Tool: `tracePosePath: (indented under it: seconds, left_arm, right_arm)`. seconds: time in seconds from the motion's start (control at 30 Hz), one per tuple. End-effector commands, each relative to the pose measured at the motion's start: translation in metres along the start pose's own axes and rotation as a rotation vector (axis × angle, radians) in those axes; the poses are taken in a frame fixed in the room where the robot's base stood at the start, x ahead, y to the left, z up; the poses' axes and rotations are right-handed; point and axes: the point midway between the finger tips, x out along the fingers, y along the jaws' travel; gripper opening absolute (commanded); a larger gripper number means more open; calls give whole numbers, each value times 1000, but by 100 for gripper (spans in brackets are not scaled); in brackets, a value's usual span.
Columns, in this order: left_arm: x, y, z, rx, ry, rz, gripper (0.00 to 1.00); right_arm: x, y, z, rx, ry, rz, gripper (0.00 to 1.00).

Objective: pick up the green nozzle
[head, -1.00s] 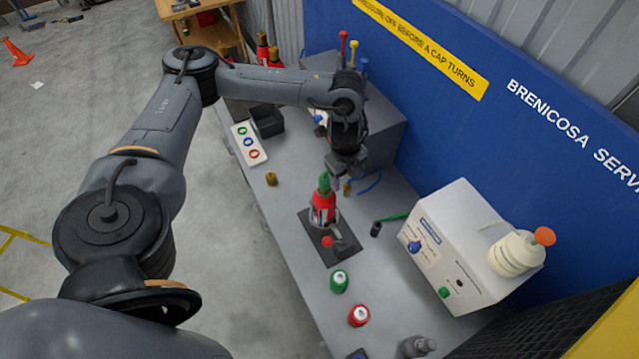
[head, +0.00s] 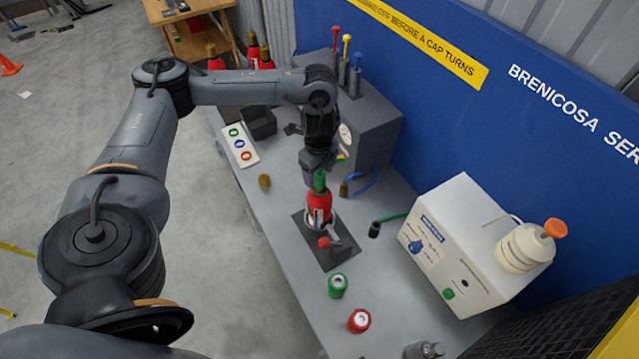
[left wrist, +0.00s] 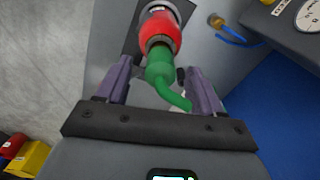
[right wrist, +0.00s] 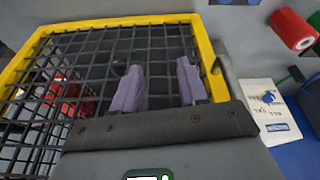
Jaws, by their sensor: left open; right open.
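The green nozzle (head: 319,181) sits on top of a red extinguisher (head: 318,208), which stands upright in a holder on a dark base plate (head: 311,250) on the bench. My left gripper (head: 318,168) is directly above the nozzle, pointing down. In the left wrist view the nozzle (left wrist: 160,68), with its curved green tip, lies between the spread fingers of my left gripper (left wrist: 160,82), with a gap on both sides. My right gripper (right wrist: 160,86) is open and empty in the right wrist view, in front of a yellow-framed mesh; the head view does not show it.
A white box (head: 458,243) with a cream pump bottle (head: 524,248) stands to the right. A grey gauge block (head: 372,130) is behind the left gripper. Green (head: 338,285) and red (head: 359,321) rolls stand in front. A brass fitting (head: 264,181) is to the left.

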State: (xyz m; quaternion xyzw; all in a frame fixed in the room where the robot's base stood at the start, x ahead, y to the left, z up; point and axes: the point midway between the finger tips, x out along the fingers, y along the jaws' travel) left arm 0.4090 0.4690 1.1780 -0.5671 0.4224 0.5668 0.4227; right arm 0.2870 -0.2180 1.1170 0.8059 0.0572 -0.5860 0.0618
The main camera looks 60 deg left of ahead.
Motion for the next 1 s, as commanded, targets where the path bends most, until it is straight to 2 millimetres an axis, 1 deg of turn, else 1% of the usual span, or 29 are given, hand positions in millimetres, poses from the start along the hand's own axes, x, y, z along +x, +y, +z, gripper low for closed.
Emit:
tracePosePath:
  seconds: [0.03,0.07,0.1,0.2,0.3,0.4,0.6,0.63,1.0]
  left_arm:
    - [12,0,-1,0,-1,4,67]
    - [10,0,-1,0,-1,4,67]
    - [15,0,-1,-1,-2,5,67]
    - [29,-1,-2,-1,-1,3,67]
    - [37,-1,-2,-1,-1,2,67]
    - [41,-1,-2,-1,-1,1,67]
    - [42,-1,-2,-1,0,1,67]
    - [42,-1,-2,-1,0,1,65]
    - [42,-1,-2,-1,0,1,9]
  right_arm:
    - [7,0,2,-2,0,1,43]
    - [0,1,0,-2,-3,2,43]
    - [-2,1,0,-3,-5,2,43]
    - [-4,1,-1,-5,-1,4,43]
    - [-6,2,-2,-5,0,4,43]
    - [-6,2,-2,-5,0,4,43]
    - [-5,1,-1,-4,0,4,43]
    - [-5,1,-1,-4,-1,3,43]
    - [-5,0,-2,3,0,-2,43]
